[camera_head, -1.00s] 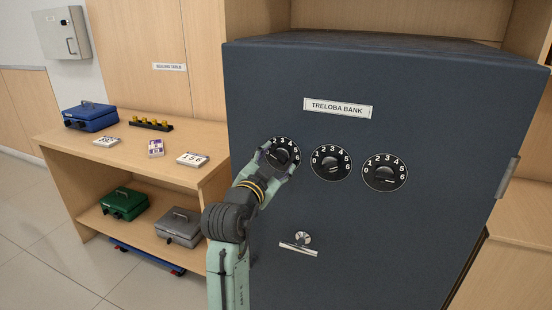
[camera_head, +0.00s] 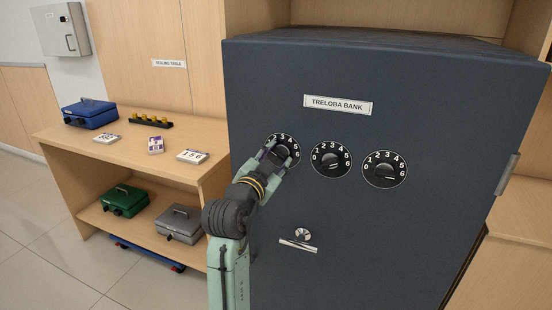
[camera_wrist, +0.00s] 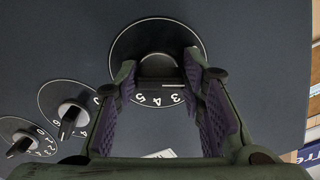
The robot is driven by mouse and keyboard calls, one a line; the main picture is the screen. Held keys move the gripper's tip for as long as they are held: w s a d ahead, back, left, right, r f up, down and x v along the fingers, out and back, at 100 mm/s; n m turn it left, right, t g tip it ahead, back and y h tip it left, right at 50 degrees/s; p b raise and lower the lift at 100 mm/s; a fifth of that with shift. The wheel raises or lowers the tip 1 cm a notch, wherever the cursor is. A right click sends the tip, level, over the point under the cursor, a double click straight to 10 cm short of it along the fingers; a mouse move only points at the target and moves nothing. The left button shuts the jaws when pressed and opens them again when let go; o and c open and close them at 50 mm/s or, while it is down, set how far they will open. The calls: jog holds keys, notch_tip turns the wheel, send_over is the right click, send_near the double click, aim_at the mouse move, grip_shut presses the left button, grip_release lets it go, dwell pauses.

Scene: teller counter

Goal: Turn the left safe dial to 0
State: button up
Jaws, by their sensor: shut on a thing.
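The left safe dial (camera_head: 284,144) is a black disc with white numbers on the dark blue safe door (camera_head: 400,240). My gripper (camera_head: 273,154) covers its lower left part in the head view. In the wrist view the left dial (camera_wrist: 135,42) is at the top centre. The fingers of my gripper (camera_wrist: 160,88) stand on both sides of its knob (camera_wrist: 157,64) and are shut on it. A white mark shows at the right end of the knob. Some numbers show between the fingers; which number the mark meets I cannot tell.
The middle dial (camera_head: 331,161) and right dial (camera_head: 385,171) sit close to the right on the door. A silver handle (camera_head: 300,245) projects below them. A wooden table (camera_head: 128,153) with boxes and cards stands left of the safe.

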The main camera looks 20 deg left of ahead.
jog(key=shift+n, duration=0.3)
jog(key=shift+d+n+p, duration=0.1)
jog(key=shift+n+p, duration=0.9)
jog(key=shift+n, duration=1.6)
jog(key=o, duration=1.1)
jog(key=shift+o, duration=0.2)
jog(key=s, duration=1.2)
jog(key=shift+a, duration=0.2)
